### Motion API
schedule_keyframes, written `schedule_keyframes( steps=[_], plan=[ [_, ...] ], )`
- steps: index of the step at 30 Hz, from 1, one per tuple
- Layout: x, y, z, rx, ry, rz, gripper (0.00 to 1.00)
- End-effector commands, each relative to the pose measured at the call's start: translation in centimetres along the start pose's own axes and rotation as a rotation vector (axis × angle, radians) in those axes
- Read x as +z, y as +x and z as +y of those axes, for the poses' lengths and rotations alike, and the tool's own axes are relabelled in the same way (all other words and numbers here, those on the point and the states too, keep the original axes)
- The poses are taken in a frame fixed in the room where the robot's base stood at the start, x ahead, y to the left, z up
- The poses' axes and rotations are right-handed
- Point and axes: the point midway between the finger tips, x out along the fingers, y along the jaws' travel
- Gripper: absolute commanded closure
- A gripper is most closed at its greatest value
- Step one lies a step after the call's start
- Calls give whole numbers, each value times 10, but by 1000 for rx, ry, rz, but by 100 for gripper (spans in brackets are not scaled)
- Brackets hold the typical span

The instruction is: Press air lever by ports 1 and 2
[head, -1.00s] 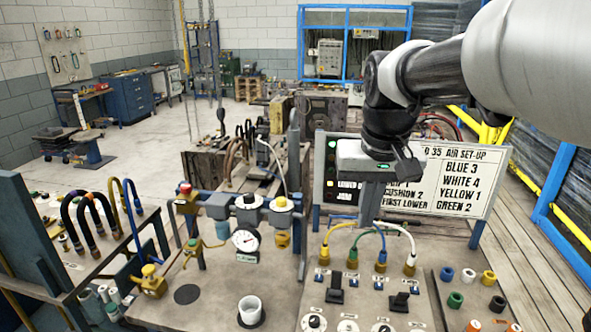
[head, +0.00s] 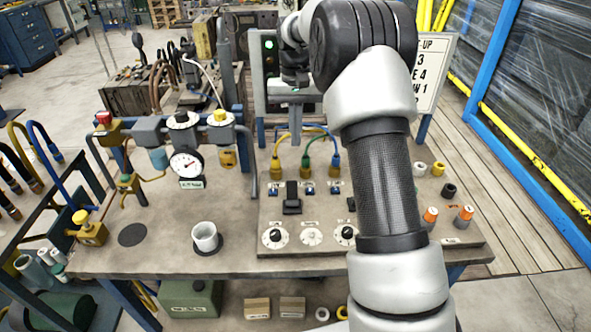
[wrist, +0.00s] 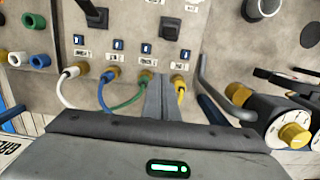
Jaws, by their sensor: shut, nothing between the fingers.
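A black lever (head: 292,197) stands on the panel in front of the yellow-hose port (head: 276,166) and green-hose port (head: 306,166). The same lever (wrist: 170,28) shows in the wrist view, beyond the fingertips. A second black lever (head: 351,203) is partly hidden by my arm; it also shows in the wrist view (wrist: 92,12). My gripper (wrist: 160,98) is shut and empty, its fingers over the hose side of the ports, apart from the first lever in the picture. In the head view its body is above the back of the panel. Port numbers are too small to read.
Yellow, green, blue and white hoses (wrist: 70,85) arch near my fingers. Dials (head: 275,237) line the panel front. A gauge (head: 186,164) and valves stand to the left. A white cup (head: 205,237) is on the bench. The sign board (head: 428,75) stands behind.

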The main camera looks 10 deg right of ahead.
Motion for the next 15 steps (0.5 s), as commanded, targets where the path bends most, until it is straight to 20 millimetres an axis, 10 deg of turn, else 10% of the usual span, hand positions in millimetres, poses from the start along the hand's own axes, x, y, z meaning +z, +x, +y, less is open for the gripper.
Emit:
schedule_keyframes(
  steps=[15],
  plan=[
    [1, 46, 0, 1, -1, -4, 100]
  ],
)
